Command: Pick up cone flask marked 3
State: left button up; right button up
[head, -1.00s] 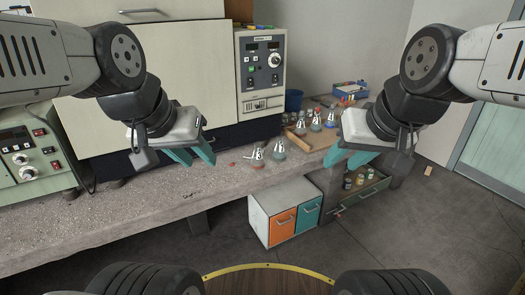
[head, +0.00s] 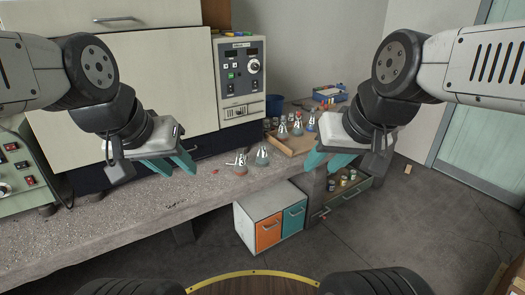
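Several small cone flasks stand on the concrete bench (head: 130,215). Two stand in front of the wooden tray: one with reddish contents (head: 240,165) and a paler one (head: 262,155). Others stand in or by the tray, including one at the left (head: 282,130), one in the middle (head: 297,125) and one at the right (head: 311,122). Their markings are too small to read, so I cannot tell which is marked 3. My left gripper (head: 175,166) is open and empty above the bench, left of the flasks. My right gripper (head: 326,164) is open and empty, right of the front flasks.
A control unit (head: 239,80) stands behind the flasks. A blue bin (head: 274,106) and a blue box (head: 331,95) are at the back. An orange and teal cabinet (head: 270,218) sits below the bench edge.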

aim_at(241, 168)
jog(key=i+j+u, duration=0.15)
jog(key=i, duration=0.5)
jog(key=i+j+u, duration=0.2)
jog(key=i, duration=0.45)
